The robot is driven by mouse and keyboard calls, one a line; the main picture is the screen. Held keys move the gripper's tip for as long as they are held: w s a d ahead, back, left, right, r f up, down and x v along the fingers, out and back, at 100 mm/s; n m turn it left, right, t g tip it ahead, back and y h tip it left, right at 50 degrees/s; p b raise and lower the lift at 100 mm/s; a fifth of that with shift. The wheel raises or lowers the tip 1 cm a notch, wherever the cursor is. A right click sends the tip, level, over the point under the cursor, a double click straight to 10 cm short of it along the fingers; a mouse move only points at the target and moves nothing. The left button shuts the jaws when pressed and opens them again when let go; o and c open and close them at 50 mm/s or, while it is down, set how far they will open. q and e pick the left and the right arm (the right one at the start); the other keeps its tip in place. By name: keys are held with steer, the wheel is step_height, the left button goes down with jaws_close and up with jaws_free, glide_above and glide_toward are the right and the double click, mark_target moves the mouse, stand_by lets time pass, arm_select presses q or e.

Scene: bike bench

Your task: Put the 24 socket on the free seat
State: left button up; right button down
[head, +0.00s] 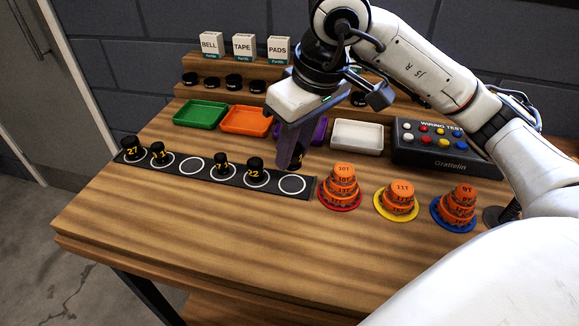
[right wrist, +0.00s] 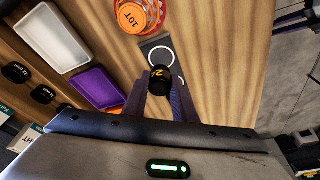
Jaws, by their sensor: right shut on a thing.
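My right gripper (head: 292,158) is shut on a black socket with yellow digits (right wrist: 160,78). The number starts with 2; the rest is hard to read. It is held near the right end of the dark seat strip (head: 208,180), by the end ring; whether it touches anything is unclear. The strip bears black sockets marked 27 (head: 130,148), apparently 11 (head: 160,156), one starting with 7 (head: 224,165), and 22 (head: 255,174). Two white rings look empty: the third from the left (head: 192,166) and the right-end one (head: 292,184).
Behind the strip are green (head: 201,113), orange (head: 245,121), purple (head: 319,131) and white (head: 357,136) trays. Orange stacks stand right on red (head: 341,206), yellow (head: 396,215) and blue (head: 453,221) discs. A wiring tester (head: 447,150) sits behind. The front bench is clear.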

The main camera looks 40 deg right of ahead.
mark_target(292, 169)
steer(key=shift+s+x, duration=0.25)
steer(key=shift+x, duration=0.9)
steer(key=shift+s+x, duration=0.25)
steer(key=shift+x, duration=0.9)
steer(key=shift+d+f, duration=0.1)
steer(key=shift+f, duration=0.1)
steer(key=shift+f+b, duration=0.15)
steer(key=shift+b, duration=0.2)
steer(key=c, duration=1.4)
jaws_free()
steer(key=shift+c, duration=0.2)
